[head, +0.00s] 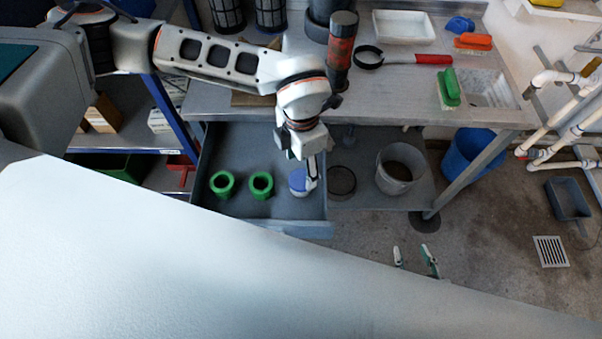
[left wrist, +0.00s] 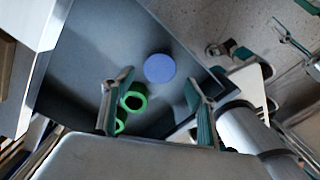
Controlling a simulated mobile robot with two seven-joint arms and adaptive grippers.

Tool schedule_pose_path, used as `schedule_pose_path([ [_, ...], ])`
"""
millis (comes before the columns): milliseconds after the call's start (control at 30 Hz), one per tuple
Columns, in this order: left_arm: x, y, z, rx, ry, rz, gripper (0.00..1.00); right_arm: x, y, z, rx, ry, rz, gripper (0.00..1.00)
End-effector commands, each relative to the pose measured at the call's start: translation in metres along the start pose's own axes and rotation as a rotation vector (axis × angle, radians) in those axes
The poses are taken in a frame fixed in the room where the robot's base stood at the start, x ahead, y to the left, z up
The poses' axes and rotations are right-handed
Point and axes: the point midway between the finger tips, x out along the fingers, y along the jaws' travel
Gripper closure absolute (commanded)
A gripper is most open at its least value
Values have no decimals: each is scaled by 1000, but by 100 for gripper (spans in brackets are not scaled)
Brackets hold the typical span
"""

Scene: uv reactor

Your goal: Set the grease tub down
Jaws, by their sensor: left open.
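The grease tub (head: 298,182), white with a blue lid, stands upright in the open grey drawer (head: 240,204), near its right wall. My left gripper (head: 311,172) hangs over the drawer beside the tub and partly covers it in the head view. In the left wrist view the blue lid (left wrist: 159,68) shows beyond the spread fingertips (left wrist: 160,82), apart from both fingers. My left gripper is open and empty. My right gripper (head: 415,256) shows only its two fingertips, apart and empty, over the floor at the lower right of the head view.
Two green rings (head: 222,183) (head: 261,184) lie left of the tub in the drawer. Above is a metal bench (head: 420,85) with a red-black cylinder, brushes and a white tray. A grey bucket (head: 400,168) and dark disc (head: 342,181) are right of the drawer.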

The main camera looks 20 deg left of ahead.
Motion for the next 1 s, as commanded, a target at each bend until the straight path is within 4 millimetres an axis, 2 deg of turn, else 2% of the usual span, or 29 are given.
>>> schedule_pose_path([
  [100, -24, 1, 1, 0, -3, 2, 43, 0, -1, 1, 1, -3, -2, 60],
  [300, -45, 0, 0, 0, -1, 1, 43, 0, -2, 4, 2, -9, -4, 60],
  [1000, -50, 0, 0, 0, 0, 0, 43, -2, -2, 0, 2, -1, -3, 60],
])
